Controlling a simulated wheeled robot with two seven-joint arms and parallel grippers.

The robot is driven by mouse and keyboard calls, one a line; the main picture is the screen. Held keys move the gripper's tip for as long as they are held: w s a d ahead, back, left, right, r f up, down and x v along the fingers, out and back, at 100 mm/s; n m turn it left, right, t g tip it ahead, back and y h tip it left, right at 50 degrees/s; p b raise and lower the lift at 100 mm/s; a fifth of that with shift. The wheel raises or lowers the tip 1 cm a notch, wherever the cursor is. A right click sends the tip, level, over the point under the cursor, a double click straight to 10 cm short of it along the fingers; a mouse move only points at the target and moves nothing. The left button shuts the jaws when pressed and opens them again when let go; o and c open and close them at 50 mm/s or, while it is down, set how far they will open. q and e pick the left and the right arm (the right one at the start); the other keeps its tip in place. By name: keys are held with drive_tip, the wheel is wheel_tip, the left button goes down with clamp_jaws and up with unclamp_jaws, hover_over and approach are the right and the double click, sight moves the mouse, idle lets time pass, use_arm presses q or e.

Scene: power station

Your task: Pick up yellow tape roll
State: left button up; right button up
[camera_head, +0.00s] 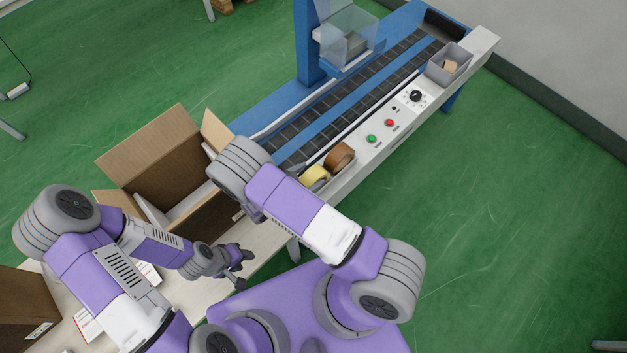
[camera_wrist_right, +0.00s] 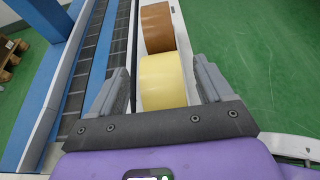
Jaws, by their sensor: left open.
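The yellow tape roll (camera_head: 316,176) stands on its rim at the near end of the conveyor's white side panel, partly hidden by my right arm. In the right wrist view the yellow tape roll (camera_wrist_right: 163,82) is seen between the two fingers. My right gripper (camera_wrist_right: 162,72) is open, one finger on each side of the roll, with small gaps visible. In the head view its fingers are mostly hidden behind my wrist. My left gripper (camera_head: 240,268) is open and empty over the pale table, away from the roll.
A brown tape roll (camera_head: 340,157) stands right behind the yellow one and also shows in the wrist view (camera_wrist_right: 157,28). An open cardboard box (camera_head: 150,160) is on the table to the left. The conveyor (camera_head: 350,92) runs alongside. A grey bin (camera_head: 433,72) sits at the panel's far end.

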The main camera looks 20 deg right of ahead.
clamp_jaws()
idle(0.4)
